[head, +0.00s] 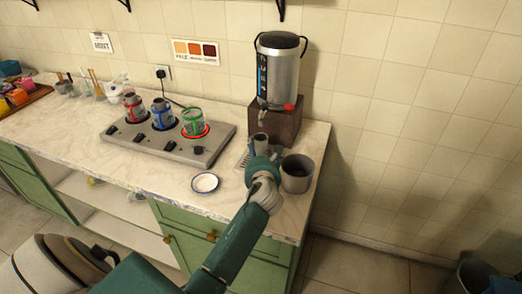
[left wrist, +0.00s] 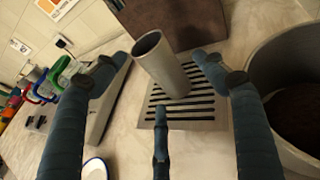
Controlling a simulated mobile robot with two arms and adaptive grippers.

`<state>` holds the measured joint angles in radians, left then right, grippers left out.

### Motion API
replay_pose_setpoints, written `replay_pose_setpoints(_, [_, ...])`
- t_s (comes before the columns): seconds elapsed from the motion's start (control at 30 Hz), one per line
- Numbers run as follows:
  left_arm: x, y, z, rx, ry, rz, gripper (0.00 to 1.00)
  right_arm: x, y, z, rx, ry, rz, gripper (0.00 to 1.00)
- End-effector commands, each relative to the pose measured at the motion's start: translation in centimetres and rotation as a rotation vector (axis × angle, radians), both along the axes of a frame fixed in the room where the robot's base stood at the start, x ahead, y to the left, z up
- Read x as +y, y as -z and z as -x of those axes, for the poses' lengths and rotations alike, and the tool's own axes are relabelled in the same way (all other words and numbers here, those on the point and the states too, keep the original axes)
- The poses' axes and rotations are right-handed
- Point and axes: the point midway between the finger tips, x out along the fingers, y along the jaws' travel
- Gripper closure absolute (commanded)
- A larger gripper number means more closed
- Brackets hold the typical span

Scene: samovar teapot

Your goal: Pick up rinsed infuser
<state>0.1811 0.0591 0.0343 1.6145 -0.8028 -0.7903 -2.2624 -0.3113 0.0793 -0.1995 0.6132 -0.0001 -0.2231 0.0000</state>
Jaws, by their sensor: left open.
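The infuser, a grey metal cylinder (head: 259,140) with an open top, stands on the slotted drip tray (head: 243,160) below the tap of the samovar (head: 280,72). In the left wrist view the infuser (left wrist: 163,66) looks tilted, with its dark mouth towards the upper left. My left gripper (head: 260,158) is open close in front of it. In the left wrist view its blue fingers (left wrist: 162,90) spread to both sides of the infuser, with another finger below. I cannot tell whether any finger touches it. My right gripper is not in view.
A grey pot with dark contents (head: 297,173) stands close at the right of my left gripper. A white saucer (head: 205,183) lies at the left. The hob (head: 170,135) holds several coloured-handled containers. The samovar's brown stand (head: 275,122) is behind the tray.

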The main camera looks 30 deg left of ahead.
Motion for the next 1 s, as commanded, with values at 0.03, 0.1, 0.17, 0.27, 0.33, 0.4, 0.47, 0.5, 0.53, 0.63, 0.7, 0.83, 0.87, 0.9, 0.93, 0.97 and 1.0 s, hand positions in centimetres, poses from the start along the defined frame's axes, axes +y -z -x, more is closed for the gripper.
replay_pose_setpoints(0.03, [0.2, 0.1, -0.2, 0.001, -0.001, 0.0, 0.29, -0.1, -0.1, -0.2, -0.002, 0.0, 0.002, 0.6])
replay_pose_setpoints(0.1, [0.7, 0.2, -0.7, -0.001, 0.0, 0.001, 0.29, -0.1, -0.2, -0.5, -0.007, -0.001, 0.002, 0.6])
replay_pose_setpoints(0.17, [1.4, 0.4, -1.3, 0.0, -0.001, 0.001, 0.29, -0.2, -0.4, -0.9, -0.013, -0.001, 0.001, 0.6])
replay_pose_setpoints(0.27, [2.4, 0.9, -2.3, 0.001, -0.001, 0.002, 0.29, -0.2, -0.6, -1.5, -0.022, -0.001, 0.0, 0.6])
replay_pose_setpoints(0.33, [2.9, 1.2, -3.0, 0.0, -0.001, 0.0, 0.29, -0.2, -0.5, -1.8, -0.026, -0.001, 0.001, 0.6])
replay_pose_setpoints(0.4, [3.2, 1.4, -3.4, 0.001, -0.001, 0.0, 0.29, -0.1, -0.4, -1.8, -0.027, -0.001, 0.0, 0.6])
replay_pose_setpoints(0.47, [3.4, 1.5, -3.7, -0.001, 0.0, 0.0, 0.29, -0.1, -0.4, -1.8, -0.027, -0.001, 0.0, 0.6])
replay_pose_setpoints(0.5, [3.4, 1.5, -3.7, 0.0, 0.001, 0.0, 0.29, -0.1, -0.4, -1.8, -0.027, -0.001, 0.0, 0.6])
replay_pose_setpoints(0.53, [3.4, 1.6, -3.8, 0.0, 0.001, 0.0, 0.29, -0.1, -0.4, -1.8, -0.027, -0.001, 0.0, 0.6])
replay_pose_setpoints(0.63, [3.4, 1.6, -3.7, 0.0, 0.001, 0.0, 0.29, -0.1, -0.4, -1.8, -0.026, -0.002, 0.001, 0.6])
replay_pose_setpoints(0.7, [3.4, 1.5, -3.7, 0.0, 0.0, 0.0, 0.29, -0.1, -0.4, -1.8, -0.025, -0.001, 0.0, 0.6])
replay_pose_setpoints(0.83, [3.4, 1.5, -3.7, 0.0, 0.0, 0.0, 0.54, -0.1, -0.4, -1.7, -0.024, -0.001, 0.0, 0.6])
replay_pose_setpoints(0.87, [3.4, 1.5, -3.7, 0.0, 0.0, 0.0, 0.6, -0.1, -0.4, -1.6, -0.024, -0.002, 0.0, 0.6])
replay_pose_setpoints(0.9, [3.4, 1.5, -3.7, 0.0, 0.0, 0.0, 0.68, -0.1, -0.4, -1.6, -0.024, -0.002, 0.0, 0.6])
replay_pose_setpoints(0.93, [3.4, 1.5, -3.7, 0.0, 0.0, 0.0, 0.74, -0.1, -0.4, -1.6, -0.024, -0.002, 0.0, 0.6])
replay_pose_setpoints(0.97, [3.4, 1.5, -3.7, 0.0, 0.0, 0.0, 0.78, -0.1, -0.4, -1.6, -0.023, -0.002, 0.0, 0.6])
replay_pose_setpoints(1.0, [3.4, 1.5, -3.7, -0.001, 0.0, -0.001, 0.82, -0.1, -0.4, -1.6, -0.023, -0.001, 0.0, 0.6])
